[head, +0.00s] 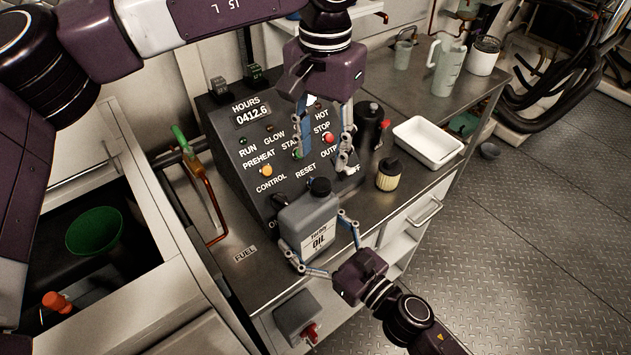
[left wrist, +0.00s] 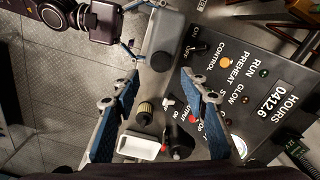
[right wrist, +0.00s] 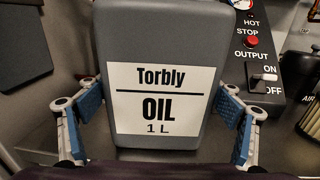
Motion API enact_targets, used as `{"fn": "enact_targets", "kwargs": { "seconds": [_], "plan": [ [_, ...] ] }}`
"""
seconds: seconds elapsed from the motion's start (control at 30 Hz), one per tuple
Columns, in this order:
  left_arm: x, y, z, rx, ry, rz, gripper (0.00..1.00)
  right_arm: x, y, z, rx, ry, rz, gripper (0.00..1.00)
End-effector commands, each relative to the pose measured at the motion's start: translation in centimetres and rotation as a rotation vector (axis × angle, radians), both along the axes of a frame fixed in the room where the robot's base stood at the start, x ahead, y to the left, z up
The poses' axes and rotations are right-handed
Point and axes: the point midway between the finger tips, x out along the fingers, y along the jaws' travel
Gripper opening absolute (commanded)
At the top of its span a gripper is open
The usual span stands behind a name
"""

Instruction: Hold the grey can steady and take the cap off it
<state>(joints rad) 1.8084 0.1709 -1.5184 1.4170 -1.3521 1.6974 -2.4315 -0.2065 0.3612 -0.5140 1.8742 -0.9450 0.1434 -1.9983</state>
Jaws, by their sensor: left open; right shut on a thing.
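The grey can (head: 304,219) stands upright on the metal counter in front of the control panel. Its label, reading Torbly OIL 1 L, fills the right wrist view (right wrist: 160,100). The black cap (head: 319,187) is on top of the can. It also shows in the left wrist view (left wrist: 160,61). My right gripper (head: 316,233) is shut on the can's body, one finger at each side. My left gripper (head: 324,158) is open and empty, pointing down above the cap and apart from it. In the left wrist view its spread fingers (left wrist: 160,82) lie either side of the cap's line.
The control panel (head: 250,150) rises close behind the can. A dark bottle (head: 368,127), a pale filter (head: 388,178) and a white tray (head: 428,142) stand to the right. A jug (head: 446,66) stands farther back. A grey box with a red tap (head: 297,313) is at the counter's front.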

Motion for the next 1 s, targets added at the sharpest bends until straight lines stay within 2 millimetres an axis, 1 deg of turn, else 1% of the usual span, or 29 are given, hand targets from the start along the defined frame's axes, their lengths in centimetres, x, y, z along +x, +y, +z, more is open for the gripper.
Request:
{"fn": "enact_targets", "kwargs": {
  "seconds": [0.13,0.23,0.5,0.6,0.7,0.83,1.0],
  "plan": [
    [0.0,0.1,-0.2,-0.002,0.002,0.004,0.41,0.0,0.0,0.0,0.0,0.0,0.0,0.17],
    [0.1,0.1,-0.9,0.0,0.001,0.007,0.41,0.0,0.0,0.0,0.001,0.001,0.0,0.17],
    [0.1,0.2,-5.0,0.001,0.002,0.007,0.41,0.0,0.0,0.0,0.001,0.001,0.0,0.17],
    [0.1,0.1,-6.3,-0.001,0.002,0.006,0.41,0.0,0.0,0.0,0.001,0.001,0.0,0.17],
    [0.1,0.2,-7.3,0.0,0.0,0.007,0.41,0.0,0.0,0.0,0.001,0.001,0.0,0.17],
    [0.1,0.1,-7.9,-0.001,0.0,0.007,0.41,0.0,0.0,0.0,0.001,0.001,0.0,0.17],
    [0.1,0.1,-8.0,-0.001,0.0,0.007,0.41,0.0,0.0,0.0,0.001,0.001,0.0,0.17]
  ]
}}
